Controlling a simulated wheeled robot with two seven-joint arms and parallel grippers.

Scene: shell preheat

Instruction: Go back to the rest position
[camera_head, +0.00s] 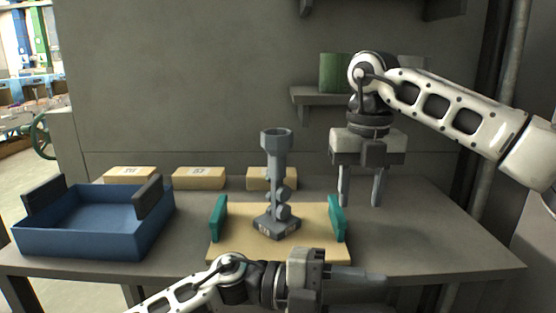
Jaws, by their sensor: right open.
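My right gripper (361,192) points down over the right part of the table, to the right of the wooden board. Its two fingers are apart with nothing between them. My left gripper (358,284) lies level at the front of the table, pointing right. Its fingers overlap in this view, so its opening cannot be judged.
The board has teal handles (219,218) (337,218) on both sides. A blue bin (85,240) with dark grips stands at left. Several tan boxes (199,178) line the back. A green container (334,73) sits on a wall shelf (310,96). The table's right side (430,235) is clear.

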